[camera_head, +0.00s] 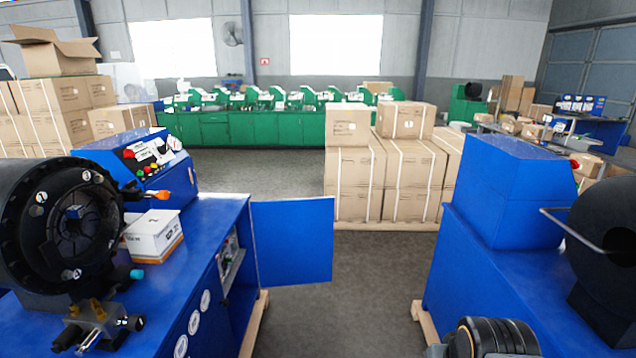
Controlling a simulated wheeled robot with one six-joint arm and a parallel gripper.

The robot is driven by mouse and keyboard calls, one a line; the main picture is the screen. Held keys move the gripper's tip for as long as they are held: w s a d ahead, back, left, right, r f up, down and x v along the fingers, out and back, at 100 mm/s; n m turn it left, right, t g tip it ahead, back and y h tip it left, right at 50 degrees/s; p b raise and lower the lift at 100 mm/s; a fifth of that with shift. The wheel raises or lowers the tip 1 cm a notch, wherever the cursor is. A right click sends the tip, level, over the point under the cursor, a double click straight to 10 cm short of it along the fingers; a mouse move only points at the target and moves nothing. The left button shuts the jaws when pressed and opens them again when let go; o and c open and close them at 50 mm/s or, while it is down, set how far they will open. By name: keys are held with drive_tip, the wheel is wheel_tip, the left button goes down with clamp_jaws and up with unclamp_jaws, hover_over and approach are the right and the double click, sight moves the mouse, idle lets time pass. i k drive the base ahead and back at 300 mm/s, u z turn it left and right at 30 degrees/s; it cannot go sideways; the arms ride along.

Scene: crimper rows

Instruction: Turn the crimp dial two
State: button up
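A blue control box (138,166) stands on the left crimper. Its sloped panel carries a red button (128,154), a white round gauge or dial (174,143), pale labels and small red and orange knobs. The marks are too small to read, and I cannot tell which part is crimp dial two. The left crimper's round black head (62,222) stands in front, with numbered white spots around its face. A second blue control box (508,190) stands on the right crimper with its panel mostly turned from view.
A white carton (153,236) sits beside the left head. An open blue cabinet door (291,240) juts into the aisle. The right crimper's black head (608,235) has a metal bar. Stacked cartons (392,180) stand beyond the aisle. Grey floor (350,300) between the crimpers is clear.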

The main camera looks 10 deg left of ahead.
sight(163, 149)
drive_tip(key=u, duration=0.05)
drive_tip(key=i, duration=2.05)
drive_tip(key=u, duration=0.95)
drive_tip(key=i, duration=1.05)
drive_tip(key=u, duration=1)
